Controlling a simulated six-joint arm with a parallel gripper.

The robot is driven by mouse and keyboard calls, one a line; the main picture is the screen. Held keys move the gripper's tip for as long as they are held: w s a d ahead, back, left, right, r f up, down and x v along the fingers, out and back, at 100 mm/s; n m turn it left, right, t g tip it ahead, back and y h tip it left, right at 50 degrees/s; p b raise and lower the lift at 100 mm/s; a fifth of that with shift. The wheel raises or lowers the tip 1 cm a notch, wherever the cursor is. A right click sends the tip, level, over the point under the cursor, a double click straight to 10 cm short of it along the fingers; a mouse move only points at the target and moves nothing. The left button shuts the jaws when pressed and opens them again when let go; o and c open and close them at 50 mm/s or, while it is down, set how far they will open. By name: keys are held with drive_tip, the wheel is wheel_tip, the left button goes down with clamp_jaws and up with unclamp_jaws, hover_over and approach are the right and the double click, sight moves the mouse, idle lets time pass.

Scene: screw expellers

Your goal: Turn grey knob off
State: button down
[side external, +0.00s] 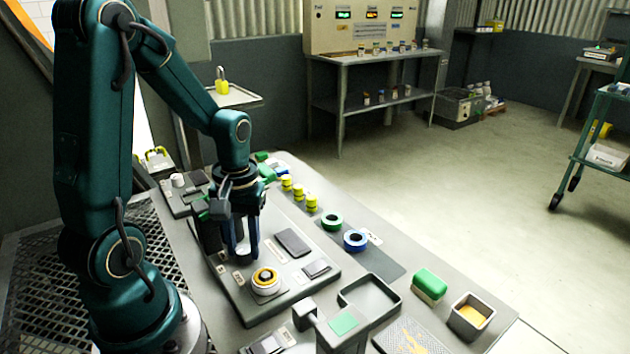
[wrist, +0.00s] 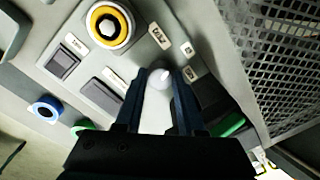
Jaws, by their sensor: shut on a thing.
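The grey knob (wrist: 159,78) shows in the wrist view as a pale round cap with a white pointer mark. It sits on the light grey panel (wrist: 140,50), between the two fingers of my gripper (wrist: 160,86). The fingers are closed on its sides. In the side external view my gripper (side external: 246,250) points down onto the panel (side external: 285,302), behind the yellow-centred round button, and the fingers largely hide the knob. Small white labels (wrist: 159,38) stand around the knob; their text is hard to read.
The yellow round button (side external: 266,281) stands close to my gripper. Dark rectangular switches (side external: 292,242) lie to its right. Green (side external: 332,222) and blue (side external: 355,240) rings and yellow cylinders (side external: 299,193) line the bench further back. A grey tray (side external: 399,294) is at the front right.

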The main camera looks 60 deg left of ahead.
sight(245, 250)
drive_tip(key=shift+m, duration=1.2)
drive_tip(key=c, duration=0.5)
unclamp_jaws()
drive_tip(key=shift+r, duration=0.1)
drive_tip(key=shift+d+r, duration=0.1)
drive_tip(key=shift+r, duration=2.35)
